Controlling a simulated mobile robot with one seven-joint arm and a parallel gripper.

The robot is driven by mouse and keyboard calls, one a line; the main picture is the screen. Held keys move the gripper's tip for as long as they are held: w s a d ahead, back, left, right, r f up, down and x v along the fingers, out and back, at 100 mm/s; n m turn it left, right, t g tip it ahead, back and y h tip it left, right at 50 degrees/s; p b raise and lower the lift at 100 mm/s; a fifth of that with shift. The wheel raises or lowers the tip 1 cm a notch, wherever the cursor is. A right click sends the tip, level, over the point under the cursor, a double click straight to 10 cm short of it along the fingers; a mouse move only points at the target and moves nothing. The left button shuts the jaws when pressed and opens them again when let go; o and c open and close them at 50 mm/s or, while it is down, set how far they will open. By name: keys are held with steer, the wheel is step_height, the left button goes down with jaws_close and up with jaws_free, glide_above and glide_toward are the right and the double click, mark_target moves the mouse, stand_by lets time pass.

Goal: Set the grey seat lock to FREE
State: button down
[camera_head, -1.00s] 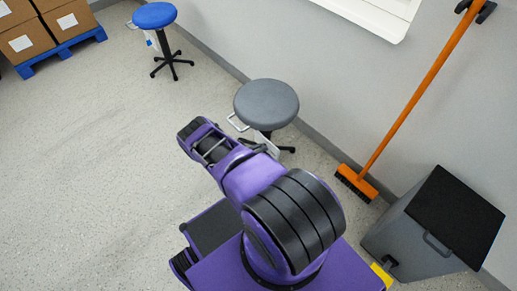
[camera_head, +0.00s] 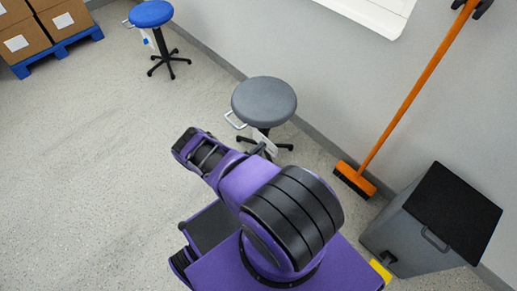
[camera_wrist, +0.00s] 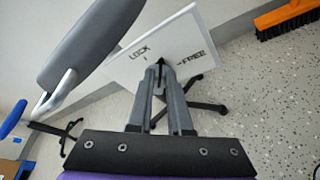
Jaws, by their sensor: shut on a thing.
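The grey stool (camera_head: 264,100) stands by the wall in the head view. Its grey seat (camera_wrist: 90,45) and metal side handle (camera_wrist: 55,92) fill the upper left of the wrist view. Below the seat is a tilted white plate (camera_wrist: 180,38) marked LOCK at the left and FREE at the right, each with a tick. My gripper (camera_wrist: 160,75) is shut on the dark knob (camera_wrist: 161,64) in front of this plate. The fingers cover most of the knob, so I cannot tell its pointer's direction. In the head view my arm mostly hides the gripper.
A blue stool (camera_head: 151,14) and boxes on a blue pallet (camera_head: 62,52) are at the upper left. An orange broom (camera_head: 405,105) leans on the wall at the right. A grey bin (camera_head: 420,232) with a black lid stands at the lower right. The left floor is clear.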

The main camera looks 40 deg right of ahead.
steer(key=shift+f+m+t, duration=0.1)
steer(key=shift+m+t, duration=0.2)
steer(key=shift+m, duration=0.1)
steer(key=c, duration=0.8)
jaws_free()
steer(key=shift+c, duration=0.2)
steer(key=shift+s+a, duration=0.1)
steer(key=shift+a, duration=0.05)
